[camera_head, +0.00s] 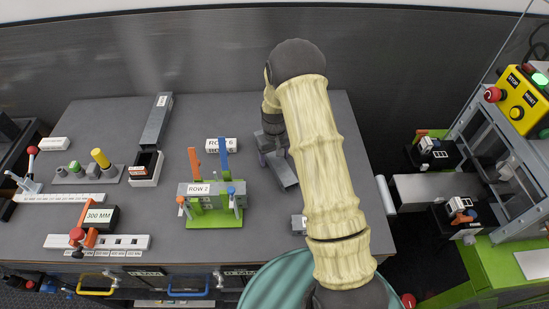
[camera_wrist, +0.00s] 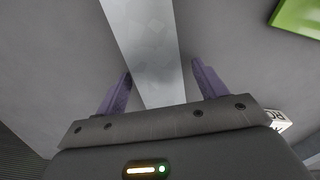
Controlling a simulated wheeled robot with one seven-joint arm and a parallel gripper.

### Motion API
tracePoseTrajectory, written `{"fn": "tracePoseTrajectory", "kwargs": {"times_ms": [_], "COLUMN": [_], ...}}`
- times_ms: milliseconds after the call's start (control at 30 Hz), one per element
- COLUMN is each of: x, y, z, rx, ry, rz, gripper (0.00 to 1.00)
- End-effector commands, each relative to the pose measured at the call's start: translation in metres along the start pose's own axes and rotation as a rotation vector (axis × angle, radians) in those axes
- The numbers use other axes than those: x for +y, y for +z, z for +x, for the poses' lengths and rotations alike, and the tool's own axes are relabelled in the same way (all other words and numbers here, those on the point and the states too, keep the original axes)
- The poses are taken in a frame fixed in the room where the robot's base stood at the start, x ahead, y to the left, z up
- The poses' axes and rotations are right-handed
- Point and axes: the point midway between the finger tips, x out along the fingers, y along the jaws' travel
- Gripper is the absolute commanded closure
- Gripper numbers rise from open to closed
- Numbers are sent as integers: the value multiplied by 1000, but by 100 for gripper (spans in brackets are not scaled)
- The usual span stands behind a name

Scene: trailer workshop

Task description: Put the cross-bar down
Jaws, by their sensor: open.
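The cross-bar, a flat grey metal bar (camera_wrist: 147,45), runs between the two purple fingers of my gripper (camera_wrist: 161,88) in the wrist view. Dark gaps show between the bar and each finger, so the gripper is open around it. In the head view the bar (camera_head: 285,174) appears to lie on the grey bench top (camera_head: 250,110), sticking out toward the front from under my gripper (camera_head: 275,155). Its rear part is hidden by my gripper and arm.
Left of the bar stands a green fixture (camera_head: 214,216) labelled ROW 2, with orange and blue uprights. A ROW 6 label block (camera_head: 221,145) sits behind it. A small grey block (camera_head: 299,224) lies in front. A machine with a yellow button box (camera_head: 522,105) stands right.

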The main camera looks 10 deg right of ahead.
Motion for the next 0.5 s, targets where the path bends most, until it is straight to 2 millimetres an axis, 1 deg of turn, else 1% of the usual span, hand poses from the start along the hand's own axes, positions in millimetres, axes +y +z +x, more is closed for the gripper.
{"fn": "tracePoseTrajectory", "kwargs": {"times_ms": [33, 167, 200, 267, 300, 333, 367, 500], "x": [0, 0, 0, 0, 0, 0, 0, 0], "y": [0, 0, 0, 0, 0, 0, 0, 0], "z": [0, 0, 0, 0, 0, 0, 0, -1], "rx": [0, 0, 0, 0, 0, 0, 0, 0], "ry": [0, 0, 0, 0, 0, 0, 0, 0], "rz": [0, 0, 0, 0, 0, 0, 0, 0], "gripper": [29, 55, 62, 74, 82, 82, 86, 86]}}
